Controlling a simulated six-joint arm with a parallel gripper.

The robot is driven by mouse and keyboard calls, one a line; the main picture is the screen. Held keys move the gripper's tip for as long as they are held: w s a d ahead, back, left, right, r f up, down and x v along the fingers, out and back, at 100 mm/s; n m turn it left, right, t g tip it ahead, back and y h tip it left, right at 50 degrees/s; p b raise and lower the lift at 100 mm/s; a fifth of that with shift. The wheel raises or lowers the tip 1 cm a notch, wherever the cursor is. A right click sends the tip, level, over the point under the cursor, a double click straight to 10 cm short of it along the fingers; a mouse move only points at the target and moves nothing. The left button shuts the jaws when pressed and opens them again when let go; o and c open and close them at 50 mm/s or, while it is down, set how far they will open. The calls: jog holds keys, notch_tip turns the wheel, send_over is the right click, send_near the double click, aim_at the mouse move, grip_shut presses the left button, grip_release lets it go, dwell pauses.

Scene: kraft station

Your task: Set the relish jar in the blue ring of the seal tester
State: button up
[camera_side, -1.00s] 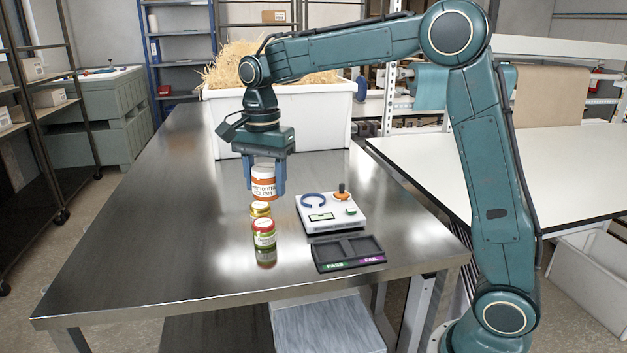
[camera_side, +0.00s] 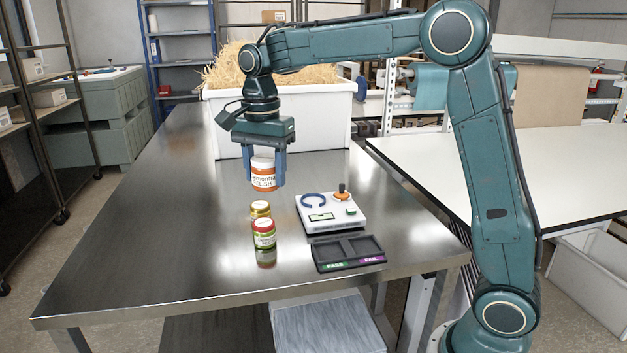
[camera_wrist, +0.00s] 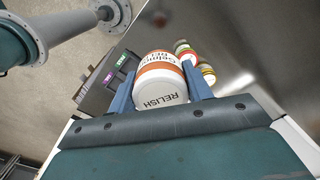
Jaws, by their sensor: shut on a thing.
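The relish jar (camera_side: 263,177), white with an orange band and label, is held upright between the blue fingers of my gripper (camera_side: 266,180), in the air above the steel table. In the wrist view the jar (camera_wrist: 161,80) sits between both fingers, its lid end marked RELISH. The seal tester (camera_side: 331,211) is a white box to the right of the jar and nearer the camera. Its blue ring (camera_side: 313,201) is open on one side and looks empty. The jar is apart from the ring, to its left and higher.
A white bin of straw (camera_side: 335,118) stands behind. The table's left side is clear.

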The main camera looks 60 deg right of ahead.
jog(key=w+d+f, duration=0.2)
jog(key=d+f, duration=0.1)
jog(key=d, duration=0.4)
jog(key=w+d+f, duration=0.2)
jog(key=w+d, duration=0.1)
jog(key=d, duration=0.4)
send_over(313, 202)
notch_tip(313, 202, down, 5)
jog(key=shift+w+d+r, duration=0.1)
jog(key=shift+f, duration=0.2)
jog(key=shift+f, duration=2.6)
jog(key=shift+f, duration=0.6)
jog(key=o, duration=1.2)
